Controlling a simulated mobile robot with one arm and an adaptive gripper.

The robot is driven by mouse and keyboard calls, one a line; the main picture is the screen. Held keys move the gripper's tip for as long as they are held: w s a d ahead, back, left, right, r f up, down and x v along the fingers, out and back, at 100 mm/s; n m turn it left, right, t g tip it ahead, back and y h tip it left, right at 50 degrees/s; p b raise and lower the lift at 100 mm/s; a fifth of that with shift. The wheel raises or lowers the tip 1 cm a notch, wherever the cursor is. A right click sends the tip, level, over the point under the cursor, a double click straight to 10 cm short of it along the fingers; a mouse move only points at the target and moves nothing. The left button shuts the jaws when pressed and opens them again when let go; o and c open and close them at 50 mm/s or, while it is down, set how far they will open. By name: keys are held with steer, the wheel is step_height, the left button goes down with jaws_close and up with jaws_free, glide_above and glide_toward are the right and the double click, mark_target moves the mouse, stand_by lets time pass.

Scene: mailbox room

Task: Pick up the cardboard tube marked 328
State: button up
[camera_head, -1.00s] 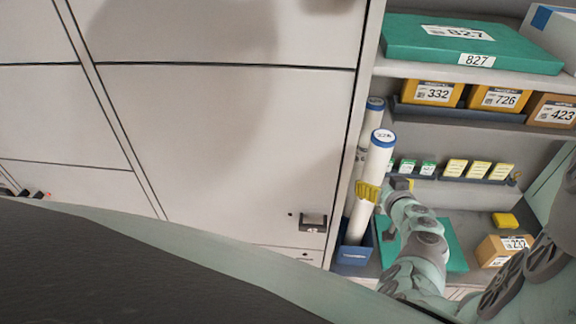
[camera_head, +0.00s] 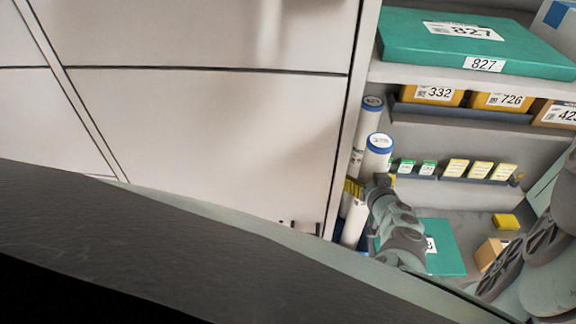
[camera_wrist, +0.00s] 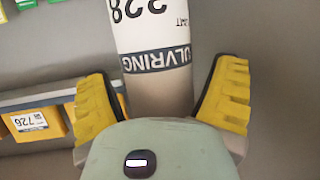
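Two white tubes with blue-rimmed end caps stand in the left corner of the shelf unit in the head view. The nearer tube (camera_head: 378,158) leans slightly, and the other tube (camera_head: 371,112) is behind it. My gripper (camera_head: 354,187) is at the nearer tube's middle, and my wrist hides part of it. In the wrist view, a tube (camera_wrist: 153,30) with an upside-down number, apparently 328 and partly cut off, lies between the yellow fingers of my gripper (camera_wrist: 162,85). The fingers are spread, with gaps visible beside the tube. The tube's lower end is hidden.
A closed pale cabinet front (camera_head: 210,130) is left of the tubes. A teal box marked 827 (camera_head: 440,38) lies on the upper shelf, above yellow bins (camera_head: 500,101). Small cards (camera_head: 480,169) line a rack at right. A teal box (camera_head: 440,250) lies on the bottom shelf.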

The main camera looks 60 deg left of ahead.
steer(key=c, duration=1.1)
steer(key=shift+r, duration=0.15)
steer(key=shift+c, duration=0.2)
